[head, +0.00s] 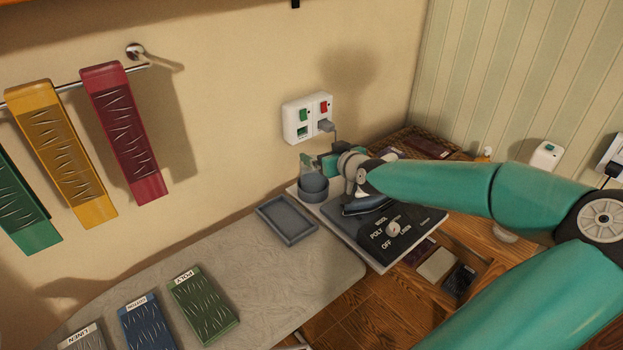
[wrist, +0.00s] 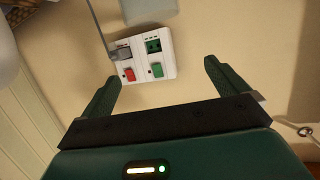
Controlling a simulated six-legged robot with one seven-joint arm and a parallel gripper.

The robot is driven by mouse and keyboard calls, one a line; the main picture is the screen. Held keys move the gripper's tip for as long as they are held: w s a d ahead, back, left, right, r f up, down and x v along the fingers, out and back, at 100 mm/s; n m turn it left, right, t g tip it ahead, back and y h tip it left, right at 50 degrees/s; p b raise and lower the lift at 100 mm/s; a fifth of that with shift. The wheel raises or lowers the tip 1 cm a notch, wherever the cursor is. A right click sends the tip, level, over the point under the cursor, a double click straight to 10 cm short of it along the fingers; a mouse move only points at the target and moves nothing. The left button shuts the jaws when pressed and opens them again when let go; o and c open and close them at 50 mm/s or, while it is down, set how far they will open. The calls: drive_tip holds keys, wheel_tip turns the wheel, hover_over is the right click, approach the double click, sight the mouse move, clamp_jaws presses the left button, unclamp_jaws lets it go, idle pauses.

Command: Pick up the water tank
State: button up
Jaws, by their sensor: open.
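A pale translucent block, probably the same tank (wrist: 148,9), shows at the top edge of the wrist view, cut off by the frame. My gripper (wrist: 160,74) is open, its two green fingers spread with nothing between them.
A wall socket (head: 308,118) with green and red switches and a plugged-in cord is close behind my gripper. An iron (head: 366,204) rests on the station under my arm. A grey tray (head: 287,220) lies left of it. Colored boards (head: 120,130) hang from a rail at left.

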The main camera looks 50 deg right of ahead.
sight(313, 178)
wheel_tip(313, 178, down, 7)
drive_tip(key=shift+x, duration=3.75)
drive_tip(key=shift+a, duration=0.1)
drive_tip(key=shift+c, duration=0.5)
drive_tip(key=shift+r, duration=0.1)
drive_tip(key=c, duration=1.3)
